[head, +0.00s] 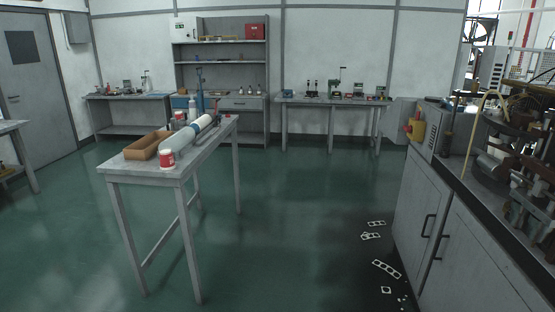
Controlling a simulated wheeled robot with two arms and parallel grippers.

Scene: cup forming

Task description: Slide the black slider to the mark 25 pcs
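I cannot make out the black slider or a 25 pcs mark in the head view; at this distance small parts and print are too small to read. A long white cylinder (177,141) lies along a narrow grey table (138,173) left of the middle, with a greyish-blue band and dark parts toward its far end. Neither of my grippers shows in this view.
A brown open box (146,146) and a red-and-white can (167,159) stand on the table. A grey cabinet (455,250) with machinery (495,160) stands at the right. White flat pieces (386,268) lie on the floor. The green floor (300,220) between is clear.

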